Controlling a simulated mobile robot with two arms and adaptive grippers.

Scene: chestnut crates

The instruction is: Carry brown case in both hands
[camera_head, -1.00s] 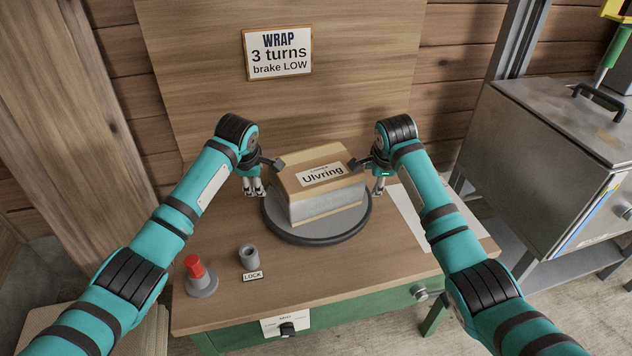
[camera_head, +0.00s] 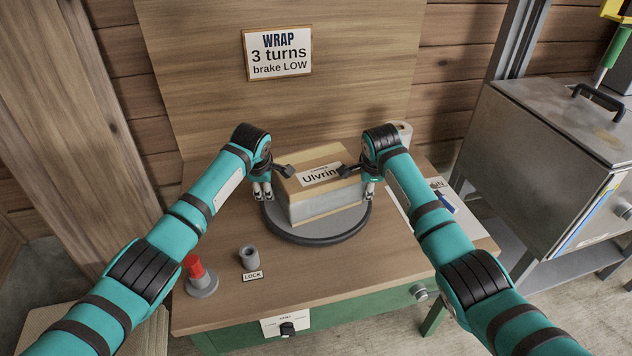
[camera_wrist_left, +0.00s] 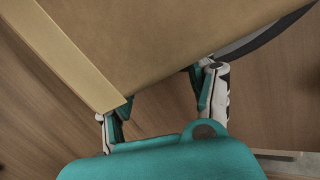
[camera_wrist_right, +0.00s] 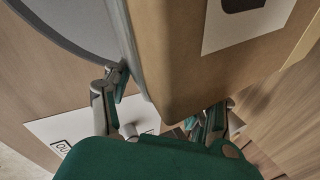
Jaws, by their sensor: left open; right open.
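The brown case (camera_head: 322,205), with grey lower sides and an "Ulvring" label on top, sits on a round dark turntable (camera_head: 300,237). My left gripper (camera_head: 263,192) is open at the case's left side, fingers pointing down. In the left wrist view the case (camera_wrist_left: 170,45) fills the top, just beyond the open fingers (camera_wrist_left: 165,100). My right gripper (camera_head: 371,188) is open at the case's right side. In the right wrist view the case (camera_wrist_right: 165,50) lies close beyond the fingers (camera_wrist_right: 165,100). Whether the fingers touch it I cannot tell.
A red knob (camera_head: 196,270) and a grey LOCK post (camera_head: 249,257) stand at the table's front left. A paper sheet (camera_head: 403,210) and a white roll (camera_head: 405,132) lie to the right. A grey metal box (camera_head: 545,150) stands farther right.

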